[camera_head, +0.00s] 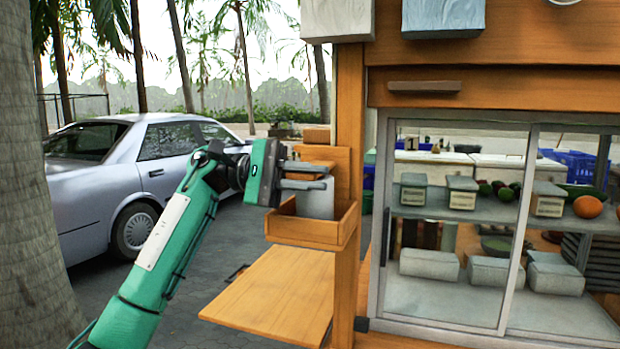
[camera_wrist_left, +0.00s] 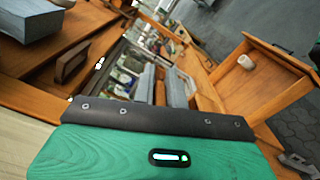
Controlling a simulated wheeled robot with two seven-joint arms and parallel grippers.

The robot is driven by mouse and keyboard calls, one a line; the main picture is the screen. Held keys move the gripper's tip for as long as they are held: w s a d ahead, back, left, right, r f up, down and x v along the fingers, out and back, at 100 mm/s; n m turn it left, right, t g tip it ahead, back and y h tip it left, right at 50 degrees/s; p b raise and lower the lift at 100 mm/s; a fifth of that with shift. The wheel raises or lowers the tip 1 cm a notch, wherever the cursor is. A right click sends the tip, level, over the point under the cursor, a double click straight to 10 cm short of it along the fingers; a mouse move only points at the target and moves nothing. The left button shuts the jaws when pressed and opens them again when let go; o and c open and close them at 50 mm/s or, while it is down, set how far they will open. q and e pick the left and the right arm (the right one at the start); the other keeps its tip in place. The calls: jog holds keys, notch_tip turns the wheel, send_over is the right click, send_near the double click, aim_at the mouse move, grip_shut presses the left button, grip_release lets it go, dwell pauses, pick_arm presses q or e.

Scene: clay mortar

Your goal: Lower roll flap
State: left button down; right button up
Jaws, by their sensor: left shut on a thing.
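My left gripper (camera_head: 305,176) is at the small open-topped wooden side box (camera_head: 300,230) on the left post of the stall. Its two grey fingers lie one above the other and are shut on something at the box. The held part is hidden between the fingers. A grey upright piece (camera_head: 317,203) stands in the box just below the fingers. A wooden panel (camera_head: 275,290) sticks out level below the box. I cannot tell for certain which piece is the roll flap. In the left wrist view the green gripper body (camera_wrist_left: 150,155) fills the bottom, and no fingertips show. My right gripper is not in view.
The stall's wooden post (camera_head: 347,150) and glass cabinet (camera_head: 450,220) stand right of the gripper. A tree trunk (camera_head: 30,200) and a silver car (camera_head: 140,170) are at the left. An open wooden tray (camera_wrist_left: 225,85) with a small pale object (camera_wrist_left: 245,62) shows in the wrist view.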

pick_arm(q)
jog(key=shift+f, duration=0.3)
jog(key=c, duration=1.5)
grip_release()
jog(key=shift+w, duration=0.1)
jog(key=shift+r, duration=0.1)
jog(key=shift+a, duration=0.15)
jog(key=shift+w+a, duration=0.15)
jog(key=shift+a, duration=0.2)
jog(key=shift+b+v, duration=0.35)
jog(key=shift+v, duration=6)
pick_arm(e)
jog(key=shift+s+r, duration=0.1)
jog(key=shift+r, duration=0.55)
